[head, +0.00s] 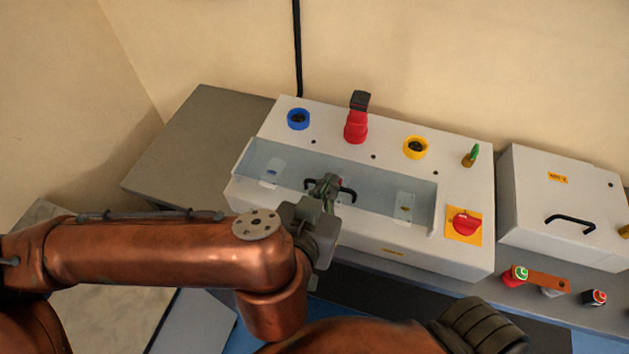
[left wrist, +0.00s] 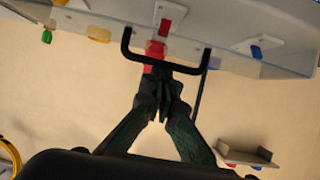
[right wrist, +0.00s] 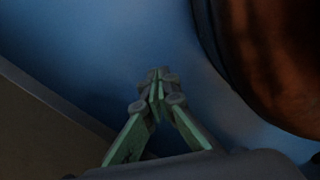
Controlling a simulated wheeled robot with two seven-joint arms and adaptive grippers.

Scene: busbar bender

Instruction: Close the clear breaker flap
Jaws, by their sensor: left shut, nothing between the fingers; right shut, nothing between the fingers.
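The clear breaker flap (head: 375,190) is a see-through bluish panel on the front of the white breaker box (head: 390,250). I cannot tell whether it lies fully flush. Its black handle (head: 348,191) is partly hidden behind my left gripper (head: 328,184). In the left wrist view the handle (left wrist: 126,45) spans above the shut fingertips of my left gripper (left wrist: 165,72), which are at or very near its bar; contact is unclear. My right gripper (right wrist: 157,80) is shut and empty over a blue surface. Its fingers do not show in the head view.
On the box top stand a blue-ringed socket (head: 298,119), a red plug (head: 356,125), a yellow-ringed socket (head: 415,147) and a green-tipped part (head: 472,154). A red rotary switch (head: 466,223) sits at right. A second white box (head: 565,210) stands farther right, with small parts before it.

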